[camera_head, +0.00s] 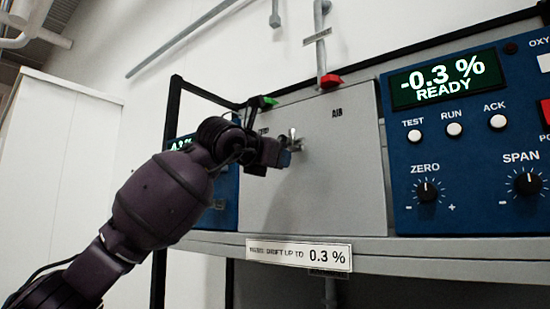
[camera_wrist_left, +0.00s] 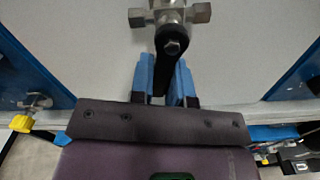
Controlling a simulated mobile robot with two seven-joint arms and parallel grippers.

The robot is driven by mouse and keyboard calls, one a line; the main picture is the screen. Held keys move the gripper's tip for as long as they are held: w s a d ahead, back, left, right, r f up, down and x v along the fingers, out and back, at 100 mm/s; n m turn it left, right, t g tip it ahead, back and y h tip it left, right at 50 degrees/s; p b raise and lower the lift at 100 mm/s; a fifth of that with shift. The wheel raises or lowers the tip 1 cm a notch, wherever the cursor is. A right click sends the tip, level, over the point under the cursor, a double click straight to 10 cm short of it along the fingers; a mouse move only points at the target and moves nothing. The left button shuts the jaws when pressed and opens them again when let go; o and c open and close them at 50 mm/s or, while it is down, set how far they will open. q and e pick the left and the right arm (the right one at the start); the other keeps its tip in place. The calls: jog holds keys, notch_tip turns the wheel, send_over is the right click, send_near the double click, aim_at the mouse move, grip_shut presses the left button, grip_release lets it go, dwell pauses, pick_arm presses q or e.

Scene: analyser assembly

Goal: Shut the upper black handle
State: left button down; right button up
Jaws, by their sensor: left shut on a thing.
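The upper black handle (camera_wrist_left: 168,66) is a short dark lever on a metal valve (camera_wrist_left: 170,14) on the grey panel. In the left wrist view it runs from the valve's bolt down toward my wrist. My left gripper (camera_wrist_left: 164,80) has its blue fingers on either side of the lever and is shut on it. In the head view my left gripper (camera_head: 287,156) is at the valve (camera_head: 293,141), in front of the panel, and mostly hides the handle. My right gripper is not in view.
The grey panel (camera_head: 340,175) stands between blue instrument boxes; the right box (camera_head: 470,150) reads -0.3 % READY. A green handle (camera_head: 268,101) and a red handle (camera_head: 330,80) sit along the panel top. A yellow-handled valve (camera_wrist_left: 22,123) shows at left in the wrist view.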

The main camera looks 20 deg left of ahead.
pick_arm(q)
jog(key=shift+s+d+n, duration=0.1)
jog(key=shift+d+n, duration=0.15)
jog(key=shift+n, duration=0.45)
jog(key=shift+s+d+n, duration=0.1)
jog(key=shift+d+n, duration=0.1)
jog(key=shift+n, duration=0.5)
jog(key=c, duration=1.1)
grip_release()
jog(key=v, duration=1)
jog(key=shift+s+a+b, duration=0.1)
jog(key=shift+s+b, duration=0.25)
